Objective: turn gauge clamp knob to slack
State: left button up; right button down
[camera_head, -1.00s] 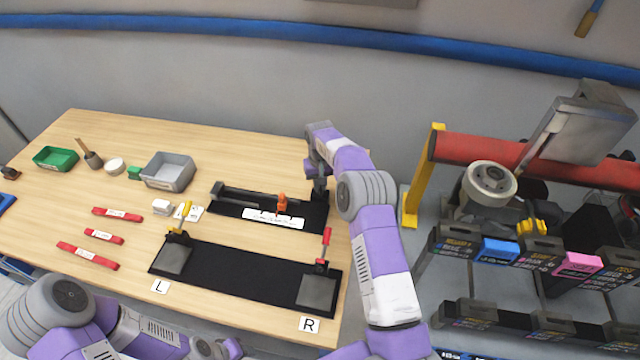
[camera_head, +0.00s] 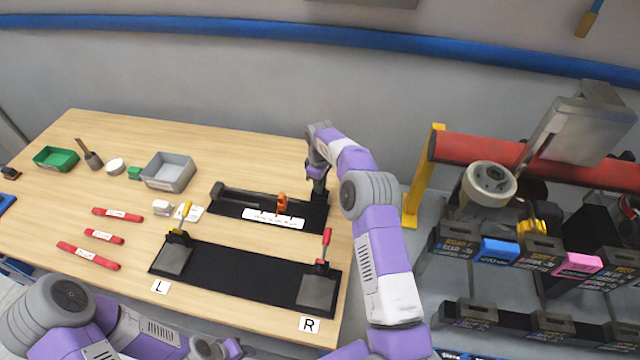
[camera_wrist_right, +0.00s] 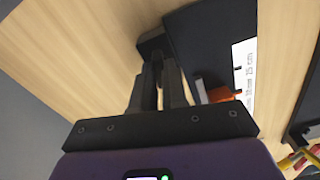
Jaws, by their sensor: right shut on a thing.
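The gauge (camera_head: 231,208) is a black base with an orange slider (camera_head: 282,203) and a white scale label (camera_head: 272,218). The slider (camera_wrist_right: 219,95) and the scale (camera_wrist_right: 245,70) also show in the right wrist view. My right gripper (camera_head: 318,194) points down at the gauge's right end. In the right wrist view its fingers (camera_wrist_right: 157,75) are close together over a dark block (camera_wrist_right: 151,46) at the base's end. They are shut on the clamp knob, which is mostly hidden between them. My left arm shows at the lower left; its fingers are out of sight.
A black fixture with grey end pads (camera_head: 245,272) lies in front of the gauge, with a red upright handle (camera_head: 326,243) near my right gripper. Red strips (camera_head: 104,236), a grey bin (camera_head: 168,171) and a green tray (camera_head: 55,158) lie left. A rack (camera_head: 480,245) stands right of the table.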

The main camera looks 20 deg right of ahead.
jog(key=shift+n, duration=0.6)
jog(key=c, duration=1.2)
grip_release()
jog(key=shift+o, duration=0.2)
jog(key=shift+r, duration=3.75)
